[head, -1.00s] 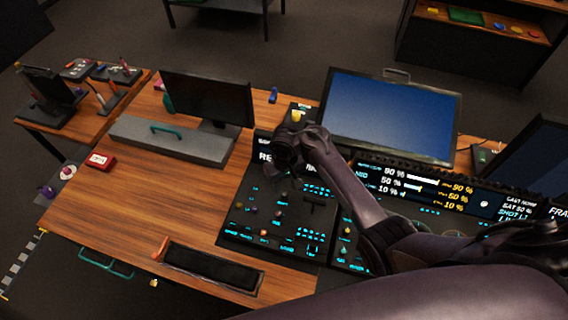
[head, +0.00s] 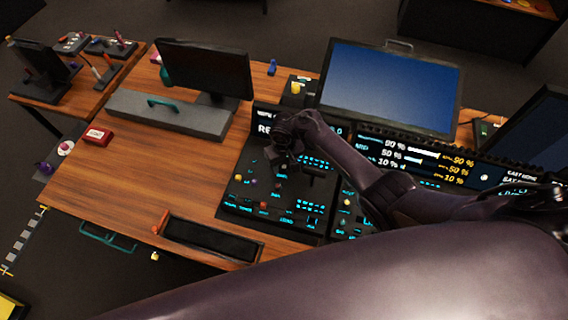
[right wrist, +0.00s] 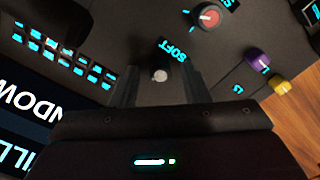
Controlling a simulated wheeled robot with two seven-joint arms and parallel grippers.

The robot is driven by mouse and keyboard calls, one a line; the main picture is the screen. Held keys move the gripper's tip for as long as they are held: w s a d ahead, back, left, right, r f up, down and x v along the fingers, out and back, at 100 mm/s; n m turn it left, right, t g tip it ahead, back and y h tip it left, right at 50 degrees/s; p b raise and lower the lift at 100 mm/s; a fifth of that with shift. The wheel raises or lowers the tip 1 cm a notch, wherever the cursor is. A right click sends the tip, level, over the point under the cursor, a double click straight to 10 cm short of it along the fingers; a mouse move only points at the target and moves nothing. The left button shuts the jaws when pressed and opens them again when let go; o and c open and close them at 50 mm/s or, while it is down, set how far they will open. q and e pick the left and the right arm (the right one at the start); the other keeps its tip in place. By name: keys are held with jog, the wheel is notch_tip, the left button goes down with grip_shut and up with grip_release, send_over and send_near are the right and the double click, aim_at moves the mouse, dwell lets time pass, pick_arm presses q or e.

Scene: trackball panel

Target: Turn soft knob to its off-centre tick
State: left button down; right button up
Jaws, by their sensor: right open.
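The soft knob (right wrist: 160,76) is a small pale grey cap on the dark panel, beside the lit "SOFT" label (right wrist: 173,49) in the right wrist view. My right gripper (right wrist: 160,90) is open, its two dark fingers on either side of the knob in that picture; I see no contact. Whether the fingertips reach down around the knob I cannot tell. The knob's pointer and ticks are not readable. In the head view my right gripper (head: 282,156) hangs over the upper part of the left panel section (head: 232,212) and hides the knob. My left gripper is not in view.
A red-topped knob (right wrist: 208,17), a purple knob (right wrist: 258,61) and a yellow knob (right wrist: 280,87) stand near the soft knob. Lit buttons (right wrist: 75,60) lie on the other side. A display strip (head: 430,165) and a monitor (head: 390,85) stand behind the panel.

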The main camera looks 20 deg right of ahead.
jog(key=c, duration=0.3)
grip_shut()
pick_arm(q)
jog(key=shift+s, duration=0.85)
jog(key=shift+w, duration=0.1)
pick_arm(e)
jog(key=shift+n, duration=0.3)
jog(key=n, duration=0.2)
jog(key=shift+n, duration=0.4)
jog(key=n, duration=0.3)
jog(key=shift+n, duration=0.3)
jog(key=n, duration=0.4)
jog(key=shift+n, duration=0.3)
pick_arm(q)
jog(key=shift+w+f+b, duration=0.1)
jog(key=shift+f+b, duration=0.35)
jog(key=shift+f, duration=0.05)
pick_arm(e)
jog(key=shift+n, duration=1.8)
